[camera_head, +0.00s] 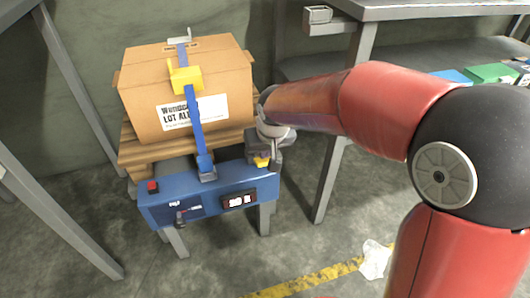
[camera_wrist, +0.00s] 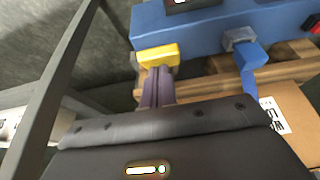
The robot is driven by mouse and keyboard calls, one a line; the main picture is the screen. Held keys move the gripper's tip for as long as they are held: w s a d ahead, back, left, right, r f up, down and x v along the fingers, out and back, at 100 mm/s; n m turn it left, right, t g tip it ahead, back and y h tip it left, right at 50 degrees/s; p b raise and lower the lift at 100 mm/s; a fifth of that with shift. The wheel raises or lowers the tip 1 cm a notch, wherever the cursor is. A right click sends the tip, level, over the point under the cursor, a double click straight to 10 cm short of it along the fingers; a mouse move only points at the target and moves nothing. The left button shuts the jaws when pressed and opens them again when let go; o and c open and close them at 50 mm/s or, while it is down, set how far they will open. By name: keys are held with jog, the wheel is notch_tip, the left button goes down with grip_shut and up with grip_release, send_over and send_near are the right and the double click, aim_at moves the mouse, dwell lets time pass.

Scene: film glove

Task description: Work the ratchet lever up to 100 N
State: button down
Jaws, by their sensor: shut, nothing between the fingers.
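A blue strap (camera_head: 194,118) runs over a cardboard box (camera_head: 135,75) and down to a blue unit (camera_head: 222,178). A yellow block (camera_head: 186,79) sits on the strap. The unit's front has a small lit display (camera_head: 239,201), too small to read surely, and a small dark lever (camera_head: 180,217). A second yellow block (camera_head: 262,161), possibly the ratchet lever's handle, is at the unit's back right; it shows in the wrist view (camera_wrist: 158,56). My gripper (camera_wrist: 158,70) is shut and empty, its fingertips at this block; I cannot tell whether they touch.
The box stands on a wooden pallet (camera_head: 140,152). A red button (camera_head: 152,186) is at the unit's left. A grey table (camera_head: 420,10) and its leg stand close to the right of my gripper. Crumpled white material (camera_head: 374,260) lies on the floor by a yellow line (camera_head: 305,280).

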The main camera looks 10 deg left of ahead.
jog(key=shift+s+d+f+t+y+b, duration=0.15)
jog(key=shift+s+f+t+y+b, duration=0.15)
jog(key=shift+f+b, duration=0.6)
jog(key=shift+s+d+f+t+y+b, duration=0.15)
jog(key=shift+s+d+f+t+b, duration=0.15)
jog(key=shift+b, duration=1.15)
jog(key=shift+s+d+f+t+y+b, duration=0.1)
jog(key=shift+s+f+t+y+b, duration=0.3)
jog(key=shift+b, duration=0.75)
jog(key=shift+s+d+f+h+b, duration=0.15)
jog(key=shift+f+b, duration=0.45)
jog(key=shift+f, duration=0.05)
jog(key=shift+s+d+f+h+b, duration=0.1)
jog(key=shift+s+f+b, duration=0.05)
jog(key=shift+f+b, duration=0.45)
jog(key=shift+f, duration=0.15)
jog(key=p+v, duration=0.5)
jog(key=v, duration=0.9)
jog(key=shift+w+a+r, duration=0.15)
jog(key=shift+w+r, duration=0.05)
jog(key=shift+w, duration=0.2)
